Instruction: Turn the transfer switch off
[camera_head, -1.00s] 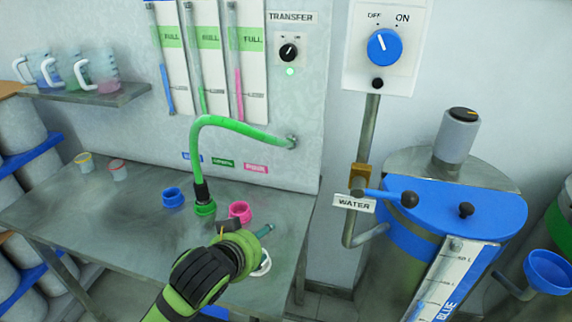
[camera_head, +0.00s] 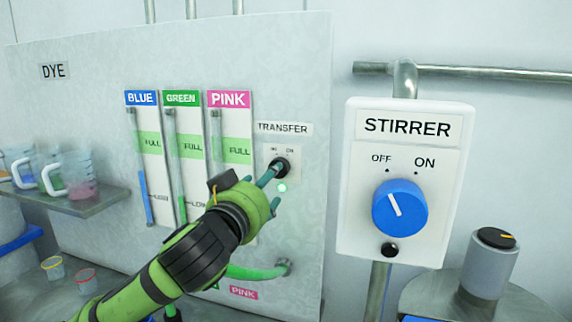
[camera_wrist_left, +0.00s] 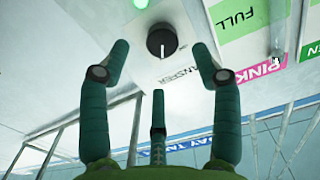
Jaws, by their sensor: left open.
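The transfer switch (camera_head: 281,166) is a small black knob on the wall panel, under the TRANSFER label (camera_head: 284,128). My left gripper (camera_head: 269,180) is open at the knob, with its fingers partly hiding it in the head view. In the wrist view the knob (camera_wrist_left: 161,41) shows between the open fingertips (camera_wrist_left: 161,52), with the fingers apart from it on both sides. Its white mark points towards the label side. A green lamp (camera_head: 282,188) is lit just below the switch. Whether the fingers reach the knob's depth is unclear. My right gripper is not in view.
The stirrer box (camera_head: 404,180) with its blue knob (camera_head: 399,208) stands to the right of the panel. The pink gauge (camera_head: 232,140) is close on the left. A green hose (camera_head: 255,271) runs below my left gripper. A shelf (camera_head: 90,204) holds jugs at far left.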

